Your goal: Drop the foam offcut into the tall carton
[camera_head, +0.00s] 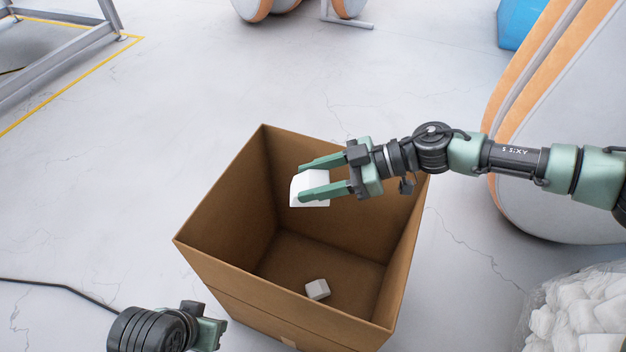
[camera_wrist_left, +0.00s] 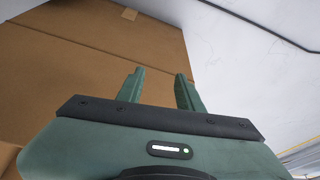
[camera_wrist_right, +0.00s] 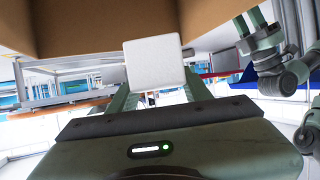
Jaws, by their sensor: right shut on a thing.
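The tall carton (camera_head: 235,285) is brown cardboard and stands open-topped on the floor in the head view; its wall also shows in the left wrist view (camera_wrist_left: 70,60). My right gripper (camera_head: 312,180) is over the carton's opening, shut on the white foam offcut (camera_head: 308,190), which also shows in the right wrist view (camera_wrist_right: 155,63). Another small white block (camera_head: 317,289) lies on the carton's bottom. My left gripper (camera_wrist_left: 160,85) is empty with its fingers apart, outside the carton near its wall. In the head view the left fingertips are hidden.
A clear bag of white foam pieces (camera_head: 585,310) stands at lower right. A large white and orange inflatable board (camera_head: 545,150) is at right, with a blue object (camera_head: 517,22) behind. A black cable (camera_head: 60,286) lies at left.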

